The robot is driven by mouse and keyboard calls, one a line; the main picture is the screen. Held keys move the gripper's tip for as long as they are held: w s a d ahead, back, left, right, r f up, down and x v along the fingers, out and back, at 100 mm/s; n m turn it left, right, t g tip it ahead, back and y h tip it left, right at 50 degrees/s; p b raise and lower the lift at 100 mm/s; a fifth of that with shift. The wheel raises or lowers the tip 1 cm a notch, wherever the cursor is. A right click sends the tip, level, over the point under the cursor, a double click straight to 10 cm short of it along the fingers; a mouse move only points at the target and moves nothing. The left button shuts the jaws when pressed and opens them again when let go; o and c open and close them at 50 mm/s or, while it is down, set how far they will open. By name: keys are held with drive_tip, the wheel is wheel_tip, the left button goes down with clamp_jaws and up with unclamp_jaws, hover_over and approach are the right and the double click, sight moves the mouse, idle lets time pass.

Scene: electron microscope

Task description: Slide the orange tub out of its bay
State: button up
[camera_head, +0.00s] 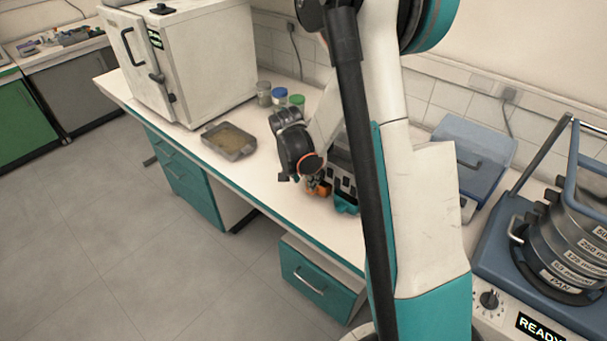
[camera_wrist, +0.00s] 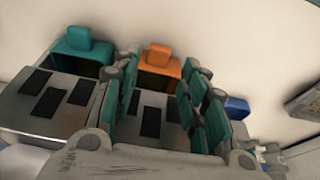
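The orange tub (camera_wrist: 159,64) has a raised tab and sits at the edge of a grey metal block with black slots (camera_wrist: 40,93). It also shows in the head view (camera_head: 323,189), partly covered by my gripper. In the wrist view, the fingers of my gripper (camera_wrist: 163,85) are apart, one on each side of the orange tub. I cannot tell whether their tips touch it. In the head view, my gripper (camera_head: 311,180) points down over the tub at the bench's front side.
A teal tub (camera_wrist: 85,50) sits beside the orange one, and a blue tub (camera_wrist: 237,107) lies on its other side. A grey tray (camera_head: 229,141), several jars (camera_head: 280,96) and a white oven (camera_head: 195,60) stand farther left on the bench (camera_head: 185,141). A sieve stack (camera_head: 565,240) stands right.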

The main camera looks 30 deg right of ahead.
drive_tip(key=shift+b+x, duration=2.25)
drive_tip(key=shift+x, duration=1.45)
drive_tip(key=c, duration=0.4)
drive_tip(key=shift+d+r, duration=0.1)
drive_tip(key=shift+c, duration=1)
drive_tip(key=shift+s+a+b, duration=0.3)
drive_tip(key=shift+s+a, duration=0.4)
drive_tip(key=shift+a, duration=1.25)
drive_tip(key=shift+s+a+b, duration=0.35)
drive_tip(key=shift+s+a, duration=0.35)
drive_tip(key=shift+a, duration=1.25)
drive_tip(key=shift+s+a+b, duration=0.3)
drive_tip(key=shift+s+a, duration=0.45)
drive_tip(key=shift+a, duration=1.2)
